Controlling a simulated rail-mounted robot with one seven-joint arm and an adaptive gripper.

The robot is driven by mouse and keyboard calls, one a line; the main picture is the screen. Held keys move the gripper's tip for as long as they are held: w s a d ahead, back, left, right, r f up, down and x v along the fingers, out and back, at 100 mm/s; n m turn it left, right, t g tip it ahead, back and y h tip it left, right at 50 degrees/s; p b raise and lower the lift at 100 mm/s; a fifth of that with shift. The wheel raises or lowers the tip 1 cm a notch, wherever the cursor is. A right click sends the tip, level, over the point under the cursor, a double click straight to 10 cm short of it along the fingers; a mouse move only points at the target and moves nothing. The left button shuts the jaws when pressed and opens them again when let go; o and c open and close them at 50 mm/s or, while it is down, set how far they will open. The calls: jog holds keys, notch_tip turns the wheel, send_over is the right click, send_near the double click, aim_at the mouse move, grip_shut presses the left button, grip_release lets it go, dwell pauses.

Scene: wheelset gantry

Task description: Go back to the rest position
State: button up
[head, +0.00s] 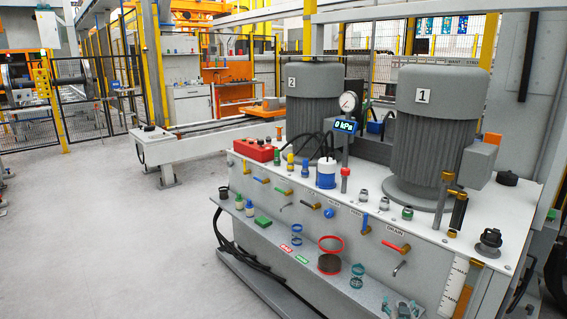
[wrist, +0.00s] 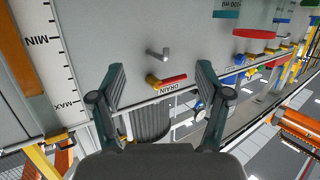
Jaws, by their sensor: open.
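My gripper (wrist: 161,72) shows in the wrist view, with its two dark green fingers spread wide and nothing between them. It faces the front panel of the hydraulic unit, and the picture there is upside down. In the head view my arm and gripper are not in view. There the DRAIN handle (head: 397,246) sits on the front of the white unit (head: 300,203).
Two grey motors, 2 (head: 314,100) and 1 (head: 433,130), stand on the unit with a gauge (head: 348,103) reading 0 kPa. A front shelf (head: 262,243) holds red and green labels, baskets and small parts. The grey floor (head: 90,220) at left is clear.

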jog(key=s+a+f+g+y+b, duration=0.1)
jog(key=s+a+f+g, duration=0.3)
jog(key=s+f+g, duration=0.55)
jog(key=s+a+f+g+y+b, duration=0.1)
jog(key=s+a+f+g+y, duration=0.2)
jog(key=s+f, duration=1)
jog(key=s+a+f+n+g+b, duration=0.1)
jog(key=s+a+f+g+b, duration=0.3)
jog(key=s, duration=0.7)
jog(key=s+a+f+n+g+b, duration=0.1)
jog(key=s+a+f+g, duration=0.45)
jog(key=s, duration=0.45)
jog(key=s+a+f+n+g+b, duration=0.1)
jog(key=s+a+f+g+b, duration=0.3)
jog(key=s, duration=0.7)
jog(key=w+r+t+p, duration=0.2)
jog(key=r+p, duration=0.5)
jog(key=p, duration=0.6)
jog(key=w+r+t+p, duration=0.2)
jog(key=w+r+p, duration=0.3)
jog(key=p, duration=0.8)
jog(key=shift+a+r+t, duration=0.2)
jog(key=shift+r+t, duration=0.1)
jog(key=shift+r, duration=1.45)
